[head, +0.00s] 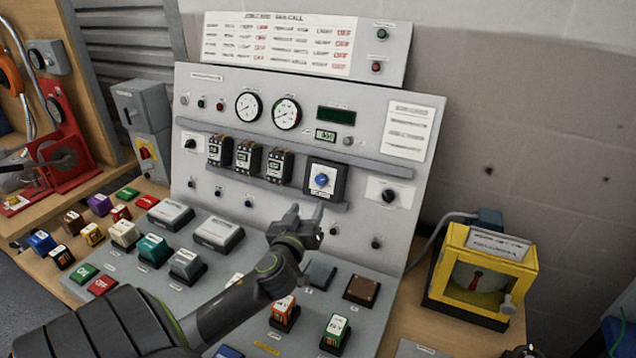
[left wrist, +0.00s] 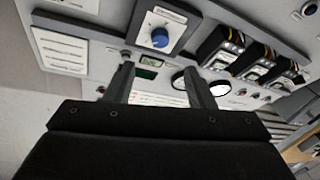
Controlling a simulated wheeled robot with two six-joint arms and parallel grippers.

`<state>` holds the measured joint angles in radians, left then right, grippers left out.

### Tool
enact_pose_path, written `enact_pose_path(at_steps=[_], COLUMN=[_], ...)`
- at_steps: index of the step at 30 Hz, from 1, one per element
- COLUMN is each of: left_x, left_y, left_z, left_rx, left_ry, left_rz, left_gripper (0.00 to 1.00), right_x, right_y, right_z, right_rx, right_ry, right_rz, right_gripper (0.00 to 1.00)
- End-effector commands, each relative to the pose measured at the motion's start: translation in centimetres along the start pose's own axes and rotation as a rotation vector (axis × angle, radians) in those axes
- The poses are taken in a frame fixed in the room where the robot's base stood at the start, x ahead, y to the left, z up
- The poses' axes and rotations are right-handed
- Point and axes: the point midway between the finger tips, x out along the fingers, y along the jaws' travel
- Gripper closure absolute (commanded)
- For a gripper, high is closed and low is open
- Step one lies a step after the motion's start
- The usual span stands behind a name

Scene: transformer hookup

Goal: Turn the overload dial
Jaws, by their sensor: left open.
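The overload dial (head: 321,180) is a blue knob on a white plate with a dark frame, set in the grey upright panel (head: 345,99). The dial also shows in the left wrist view (left wrist: 160,38), above and between the fingers in the picture. My left gripper (head: 305,214) is open and empty. In the head view it is just below and left of the dial, and its fingers appear apart from the knob. The left wrist view shows both fingers (left wrist: 158,78) spread with nothing between them.
Several black contactors (head: 248,157) sit on a rail left of the dial. A black rotary switch (head: 388,195) is to its right. Coloured blocks stand on the sloped desk (head: 225,265) below. A yellow box (head: 476,278) stands at the right.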

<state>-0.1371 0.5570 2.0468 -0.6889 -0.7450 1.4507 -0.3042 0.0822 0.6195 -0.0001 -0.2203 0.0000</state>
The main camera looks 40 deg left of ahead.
Motion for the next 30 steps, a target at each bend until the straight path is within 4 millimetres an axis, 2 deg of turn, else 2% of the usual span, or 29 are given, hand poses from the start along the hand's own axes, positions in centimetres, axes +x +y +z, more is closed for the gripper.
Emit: enact_pose_path(at_steps=[3,15,22,30], left_x=[2.3,8.5,10.4,10.8], left_y=[0.0,0.1,0.0,0.0], left_z=[-0.3,-0.1,0.0,0.0], left_rx=[0.002,0.0,-0.001,0.0], left_ry=[0.0,0.0,0.0,-0.001], left_rz=[-0.001,-0.001,0.0,0.0], left_gripper=[0.51,0.51,0.51,0.51], right_x=[-0.8,-2.1,-2.5,-2.5], right_y=[0.1,0.1,0.1,-0.1], right_z=[-0.2,-0.5,-0.6,-0.6], right_rx=[0.0,0.0,0.0,0.001], right_ry=[0.001,0.003,0.005,0.005], right_rz=[0.0,-0.001,-0.002,-0.004], right_gripper=[0.64,0.64,0.64,0.64])
